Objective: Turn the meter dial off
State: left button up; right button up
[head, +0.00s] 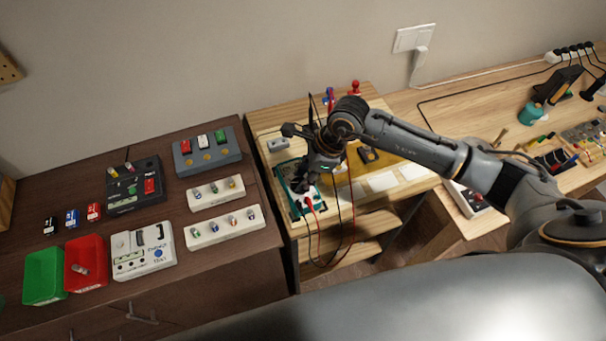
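The meter (284,176) has a teal case and lies on the light wooden bench at the left end. Red and black leads run from its lower end and hang over the bench edge. My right gripper (300,186) comes in from the right and points down over the meter. It hides most of the meter's face, including the dial, so I cannot see the dial's setting. I cannot tell whether the fingers touch the dial or whether they are open or shut. My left gripper is not in view.
A dark cabinet (210,263) on the left holds a green bin (45,275), a red bin (87,262), a white device (142,250) and several racks. Pale cards (382,181) lie right of the meter. A white wall socket (414,38) is behind the bench.

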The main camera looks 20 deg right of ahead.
jog(key=shift+c, duration=0.4)
grip_shut()
jog(key=shift+m, duration=0.3)
jog(key=shift+s+f+m+t+b, duration=0.1)
jog(key=shift+m+t+b, duration=0.5)
jog(key=shift+m+b, duration=0.5)
jog(key=m+b, duration=0.1)
jog(key=m, duration=0.1)
jog(key=m+t+h+b, duration=0.1)
jog(key=m, duration=0.1)
jog(key=shift+a+m, duration=0.2)
jog(key=shift+m, duration=0.2)
jog(key=m+b, duration=0.1)
jog(key=m+t+h+b, duration=0.1)
jog(key=m, duration=0.1)
jog(key=shift+s+a+h+b, duration=0.1)
jog(key=shift+s+h+b, duration=0.05)
jog(key=shift+h+b, duration=0.15)
jog(key=shift+m+h+b, duration=0.4)
jog(key=shift+m+b, duration=0.05)
jog(key=shift+m, duration=1.35)
dwell(0.7)
